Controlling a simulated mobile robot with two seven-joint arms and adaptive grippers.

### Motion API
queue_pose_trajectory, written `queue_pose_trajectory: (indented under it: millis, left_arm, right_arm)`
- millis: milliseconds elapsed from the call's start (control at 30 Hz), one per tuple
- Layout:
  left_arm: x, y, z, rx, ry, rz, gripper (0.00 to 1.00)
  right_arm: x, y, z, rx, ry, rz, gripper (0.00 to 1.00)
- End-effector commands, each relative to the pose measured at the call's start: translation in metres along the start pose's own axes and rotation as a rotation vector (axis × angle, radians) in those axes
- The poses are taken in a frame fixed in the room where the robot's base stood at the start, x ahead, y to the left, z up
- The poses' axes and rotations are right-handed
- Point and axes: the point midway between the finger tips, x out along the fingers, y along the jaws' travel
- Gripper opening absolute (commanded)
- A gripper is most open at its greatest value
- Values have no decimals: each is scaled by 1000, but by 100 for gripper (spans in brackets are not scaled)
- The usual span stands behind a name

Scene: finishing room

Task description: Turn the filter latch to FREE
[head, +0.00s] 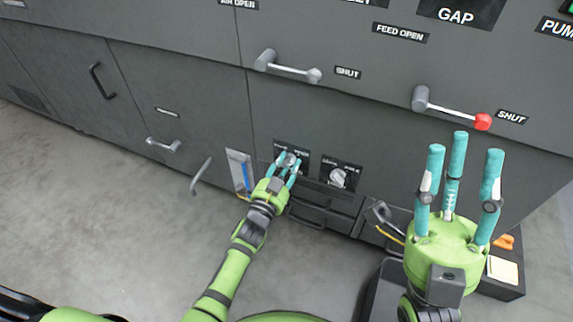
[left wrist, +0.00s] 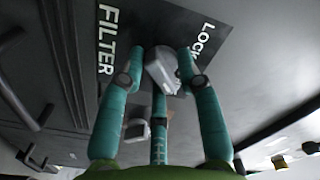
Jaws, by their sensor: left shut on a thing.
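The filter latch (left wrist: 163,72) is a grey knob on a dark plate (left wrist: 182,28) lettered FILTER and, partly cut off, LOCK. In the head view the plate (head: 306,149) sits low on the grey cabinet front, and my fingers hide most of the knob. My left gripper (head: 287,163) reaches up to it from below, its teal fingers shut around the knob; the fingers also show in the left wrist view (left wrist: 160,78). I cannot read a FREE mark. My right gripper (head: 461,160) is raised at the right, its three fingers apart and empty.
A second plate with a similar knob (head: 338,178) is just right of the latch. Handles (head: 308,216) lie below it. A bare lever handle (head: 200,176) juts out to the left. A red-tipped lever (head: 482,122) is behind my right gripper. The floor (head: 120,215) at left is clear.

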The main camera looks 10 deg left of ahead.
Motion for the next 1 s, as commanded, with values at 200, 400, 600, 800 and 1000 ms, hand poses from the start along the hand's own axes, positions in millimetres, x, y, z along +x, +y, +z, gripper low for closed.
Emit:
queue_pose_trajectory:
  millis: [200, 400, 600, 800, 1000]
  left_arm:
    - [0, 6, -4, 15, 7, 9, 2]
    - [0, 6, -4, 17, 6, 10, 2]
    - [0, 6, -3, 17, 4, 10, 46]
    - [0, 4, -2, 16, 3, 8, 46]
    - [0, 3, -1, 16, 1, 6, 46]
  right_arm:
    - [0, 0, 1, 0, -6, -1, 40]
    - [0, -1, 0, 1, -4, -2, 40]
    - [0, -1, -1, 1, -2, -2, 40]
    - [0, -1, -1, 1, -1, -2, 40]
    - [0, -1, -2, 1, 1, -4, 40]
